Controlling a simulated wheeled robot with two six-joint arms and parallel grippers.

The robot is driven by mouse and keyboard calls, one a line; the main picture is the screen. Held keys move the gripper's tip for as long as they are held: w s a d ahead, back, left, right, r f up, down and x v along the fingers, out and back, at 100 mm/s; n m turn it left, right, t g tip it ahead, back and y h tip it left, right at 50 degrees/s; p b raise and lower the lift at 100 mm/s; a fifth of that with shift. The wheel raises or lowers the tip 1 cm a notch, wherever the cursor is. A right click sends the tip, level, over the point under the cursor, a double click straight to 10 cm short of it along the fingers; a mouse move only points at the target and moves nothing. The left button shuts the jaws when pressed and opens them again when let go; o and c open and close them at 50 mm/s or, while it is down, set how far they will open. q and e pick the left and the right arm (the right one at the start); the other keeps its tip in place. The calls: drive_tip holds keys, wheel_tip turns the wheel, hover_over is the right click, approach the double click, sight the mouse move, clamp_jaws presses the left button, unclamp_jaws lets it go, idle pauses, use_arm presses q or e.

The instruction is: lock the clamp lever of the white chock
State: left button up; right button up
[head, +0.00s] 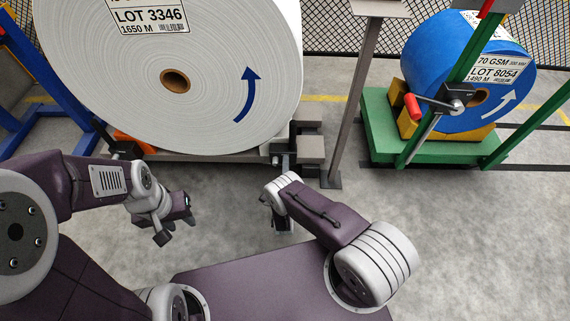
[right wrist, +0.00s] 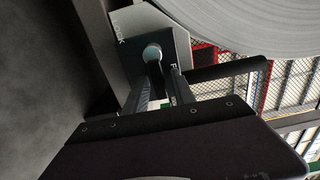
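The white chock (right wrist: 150,30) is at the top of the right wrist view, with a LOCK mark, a FREE mark partly covered by a finger, and a round silver pivot. Its clamp lever shows a black grip (right wrist: 228,70) reaching right from near the FREE mark; its inner end is hidden behind a finger. In the head view the chock (head: 272,148) sits at the white roll's lower right. My left gripper (head: 175,226) is open and empty above the floor.
The big white roll (head: 210,60) stands behind the chock, with an orange chock (head: 135,143) at its lower left. A grey post (head: 352,100) rises right of the white chock. A blue roll (head: 440,60) rests on a green stand (head: 380,140).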

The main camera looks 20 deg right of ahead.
clamp_jaws()
drive_tip(key=shift+f, duration=0.1)
drive_tip(key=m, duration=0.1)
drive_tip(key=f+m+b, duration=0.1)
drive_tip(key=m, duration=0.1)
drive_tip(key=shift+a+f, duration=0.1)
drive_tip(key=shift+f, duration=0.05)
drive_tip(key=shift+w+a+f+m+b, duration=0.15)
drive_tip(key=shift+a+f+m+b, duration=0.4)
drive_tip(key=shift+m, duration=1.9)
drive_tip(key=shift+w+a+f+m+b, duration=0.3)
drive_tip(key=shift+a+m, duration=0.4)
drive_tip(key=shift+m, duration=1.8)
drive_tip(key=shift+w+a+f+m+b, duration=0.1)
drive_tip(key=shift+a+f+m+b, duration=0.35)
drive_tip(key=shift+m, duration=2)
drive_tip(key=shift+a, duration=0.2)
